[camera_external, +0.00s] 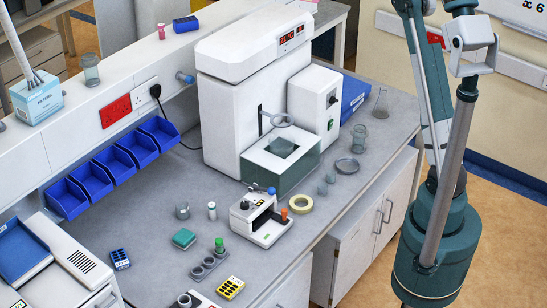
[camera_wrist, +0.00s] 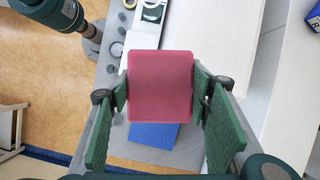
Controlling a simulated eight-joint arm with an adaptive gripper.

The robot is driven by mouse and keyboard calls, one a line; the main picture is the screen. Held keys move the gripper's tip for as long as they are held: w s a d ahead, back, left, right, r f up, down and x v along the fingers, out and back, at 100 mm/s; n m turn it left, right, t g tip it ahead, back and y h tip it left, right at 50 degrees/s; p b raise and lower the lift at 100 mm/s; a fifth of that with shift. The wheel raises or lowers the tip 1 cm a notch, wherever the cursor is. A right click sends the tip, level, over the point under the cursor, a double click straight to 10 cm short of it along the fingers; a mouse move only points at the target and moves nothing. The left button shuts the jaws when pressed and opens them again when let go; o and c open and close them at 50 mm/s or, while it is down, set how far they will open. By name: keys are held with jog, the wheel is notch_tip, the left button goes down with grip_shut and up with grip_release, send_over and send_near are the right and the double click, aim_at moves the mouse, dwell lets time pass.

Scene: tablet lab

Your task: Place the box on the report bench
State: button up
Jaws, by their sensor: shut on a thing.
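A dull red box (camera_wrist: 160,72) with rounded corners fills the middle of the wrist view. My gripper (camera_wrist: 160,98) is shut on it, with a green finger at its left and right sides. The box hides part of what lies below it. The external view shows my arm at the right, but neither the gripper nor the red box. A grey-topped bench (camera_external: 340,200) runs through the external view. I cannot tell which surface is the report bench.
A large white machine (camera_external: 235,110) stands on the bench, with a blue container (camera_external: 354,92) behind it. A blue surface (camera_wrist: 153,136) shows below the held box. Glassware, a tape ring (camera_external: 300,204) and a white instrument (camera_external: 260,218) occupy the front. Blue bins (camera_external: 115,163) line the back.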

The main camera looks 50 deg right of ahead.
jog(key=s+d+f+m+t+b, duration=0.1)
jog(key=s+d+f+m, duration=0.25)
jog(key=f, duration=0.35)
jog(key=s+d+f+m+t+b, duration=0.1)
jog(key=s+d+f+m+t, duration=0.15)
jog(key=d+f, duration=0.35)
jog(key=s+d+f+m+b, duration=0.1)
jog(key=s+d+f+m, duration=0.15)
jog(key=f, duration=0.65)
jog(key=s+d+f+m+h+b, duration=0.1)
jog(key=s+f+m, duration=0.3)
jog(key=f, duration=0.6)
jog(key=s+d+f+m+t+h, duration=0.1)
jog(key=s+f, duration=0.4)
jog(key=f, duration=0.5)
jog(key=s+d+f+m+t+h+b, duration=0.1)
jog(key=s+f+m, duration=0.4)
jog(key=f, duration=0.6)
jog(key=shift+d+m+h+b, duration=0.25)
jog(key=shift+m+h+b, duration=0.1)
jog(key=shift+m+h, duration=0.55)
jog(key=shift+f, duration=2.85)
jog(key=shift+f, duration=0.1)
jog(key=shift+f, duration=2)
jog(key=shift+f, duration=0.15)
